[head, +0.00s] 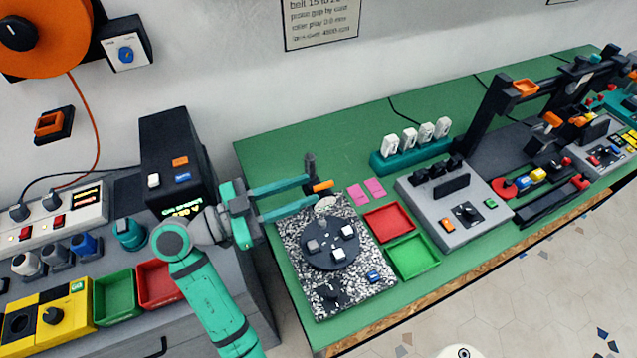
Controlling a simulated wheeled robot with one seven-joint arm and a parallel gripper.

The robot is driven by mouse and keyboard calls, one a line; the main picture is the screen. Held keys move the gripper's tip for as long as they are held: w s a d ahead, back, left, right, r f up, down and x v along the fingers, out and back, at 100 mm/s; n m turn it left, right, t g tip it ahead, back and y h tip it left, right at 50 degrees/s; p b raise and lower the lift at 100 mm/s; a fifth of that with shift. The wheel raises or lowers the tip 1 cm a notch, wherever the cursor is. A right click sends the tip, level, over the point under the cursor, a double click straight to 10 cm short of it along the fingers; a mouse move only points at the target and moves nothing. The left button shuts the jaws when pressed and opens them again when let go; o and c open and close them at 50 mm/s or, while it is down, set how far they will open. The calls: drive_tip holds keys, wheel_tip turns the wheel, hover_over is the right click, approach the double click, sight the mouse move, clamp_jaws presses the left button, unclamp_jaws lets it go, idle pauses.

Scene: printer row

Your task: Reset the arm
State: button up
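My teal arm (208,290) rises from the bottom of the head view, bends at a grey-teal joint, and reaches right. My gripper (311,193) points right over the left part of the green bench. Its two long teal fingers are spread apart, with bench showing between them, and I see nothing held. The fingertips are close to a dark upright post with an orange piece (322,186) at the back of a speckled plate (345,280). I cannot tell whether they touch it.
The plate carries a dark round disc with several small blocks (343,231). Red (390,222) and green (414,256) trays and a grey control box (454,208) stand to its right. A dark box (175,155) stands close left of my gripper. Bare green bench (330,140) lies behind.

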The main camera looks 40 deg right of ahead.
drive_tip(key=shift+a, duration=0.5)
drive_tip(key=shift+a, duration=0.1)
